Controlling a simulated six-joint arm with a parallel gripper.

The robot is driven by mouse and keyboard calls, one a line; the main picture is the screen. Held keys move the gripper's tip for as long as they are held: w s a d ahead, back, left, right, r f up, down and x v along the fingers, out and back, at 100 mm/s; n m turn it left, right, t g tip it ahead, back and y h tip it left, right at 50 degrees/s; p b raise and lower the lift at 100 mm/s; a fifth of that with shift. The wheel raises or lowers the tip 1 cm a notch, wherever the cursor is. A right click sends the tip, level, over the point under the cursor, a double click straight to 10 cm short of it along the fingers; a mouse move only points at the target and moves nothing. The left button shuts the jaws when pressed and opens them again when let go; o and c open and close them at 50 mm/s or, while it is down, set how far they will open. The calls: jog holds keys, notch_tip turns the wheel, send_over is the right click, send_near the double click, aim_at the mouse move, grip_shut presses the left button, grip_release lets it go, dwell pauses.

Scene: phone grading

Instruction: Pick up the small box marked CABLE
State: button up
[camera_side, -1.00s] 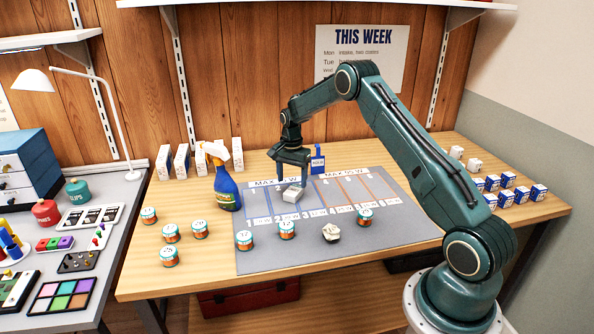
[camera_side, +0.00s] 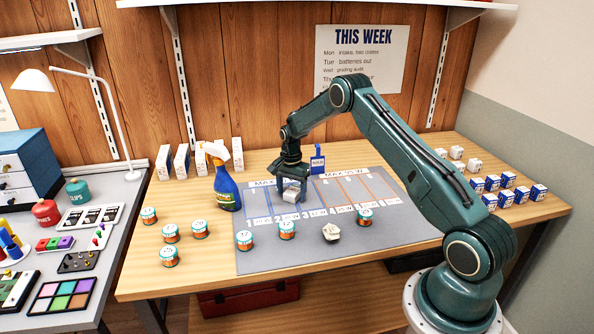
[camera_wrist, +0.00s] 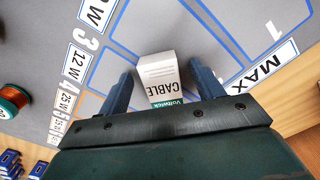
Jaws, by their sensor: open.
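The small white box marked CABLE (camera_wrist: 160,80) lies on the grey mat (camera_side: 330,248), with a green band at its near end in the wrist view. It also shows as a small white box in the side view (camera_side: 291,195). My gripper (camera_wrist: 162,88) is open, with one blue finger on each side of the box. A narrow gap shows between the box and each finger in the wrist view. In the side view my gripper (camera_side: 290,193) points down at the box, hiding part of it.
A blue spray bottle (camera_side: 226,185) stands left of my gripper. A blue bottle-like item (camera_side: 317,160) stands behind it to the right.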

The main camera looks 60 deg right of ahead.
aim_at(292, 192)
jog(key=c, duration=1.1)
jog(key=shift+r, duration=0.1)
notch_tip(292, 192, up, 20)
jog(key=shift+f, duration=0.1)
dwell(0.5)
